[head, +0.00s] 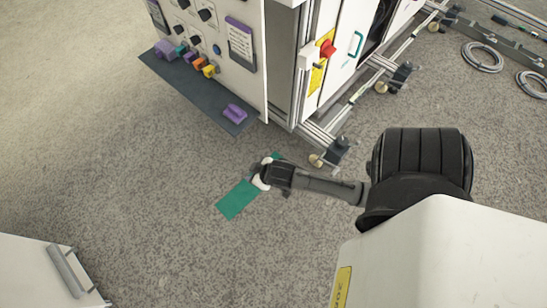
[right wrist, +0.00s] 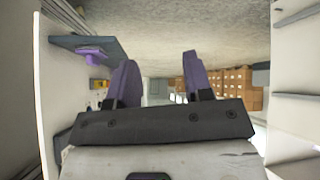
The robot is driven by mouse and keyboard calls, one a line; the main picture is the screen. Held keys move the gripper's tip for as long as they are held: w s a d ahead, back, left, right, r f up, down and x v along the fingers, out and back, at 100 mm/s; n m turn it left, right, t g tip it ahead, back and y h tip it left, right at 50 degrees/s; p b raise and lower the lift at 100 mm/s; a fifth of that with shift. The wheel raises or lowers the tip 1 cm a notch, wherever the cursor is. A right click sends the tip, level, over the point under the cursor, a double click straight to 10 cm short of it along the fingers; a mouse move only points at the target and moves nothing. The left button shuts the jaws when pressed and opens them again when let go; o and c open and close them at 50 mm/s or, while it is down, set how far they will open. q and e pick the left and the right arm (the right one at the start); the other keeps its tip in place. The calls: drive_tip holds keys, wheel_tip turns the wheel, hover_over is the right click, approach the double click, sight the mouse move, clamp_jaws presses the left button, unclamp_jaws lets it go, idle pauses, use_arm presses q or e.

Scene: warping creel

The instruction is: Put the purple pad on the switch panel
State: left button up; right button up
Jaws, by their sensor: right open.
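The purple pad (head: 235,113) lies at the near right end of a dark shelf (head: 204,100) below the switch panel (head: 222,62). It also shows in the right wrist view (right wrist: 94,55), at the upper left. The panel is white and upright, with black knobs and two labels. My right gripper (head: 263,176) is over the floor, below and right of the pad in the head view, apart from it. In the right wrist view its two purplish fingers (right wrist: 160,80) stand apart with nothing between them. My left gripper is not in view.
A larger purple block (head: 166,49) and several small coloured pieces (head: 196,65) sit farther along the shelf. A wheeled frame (head: 330,140) stands right of the panel.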

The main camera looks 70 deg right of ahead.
drive_tip(key=s+a+r+n+g+y, duration=0.1)
drive_tip(key=s+a+r+g, duration=0.1)
drive_tip(key=s+a+r, duration=0.2)
drive_tip(key=s+a+r+n+g+y, duration=0.1)
drive_tip(key=s+a+r+n+g, duration=0.1)
drive_tip(key=s+a, duration=0.5)
drive_tip(key=a+r, duration=0.1)
drive_tip(key=a, duration=0.1)
drive_tip(key=shift+s+a+r+y, duration=0.15)
drive_tip(key=shift+a+r+y, duration=0.15)
drive_tip(key=shift+a+r, duration=0.05)
idle(0.8)
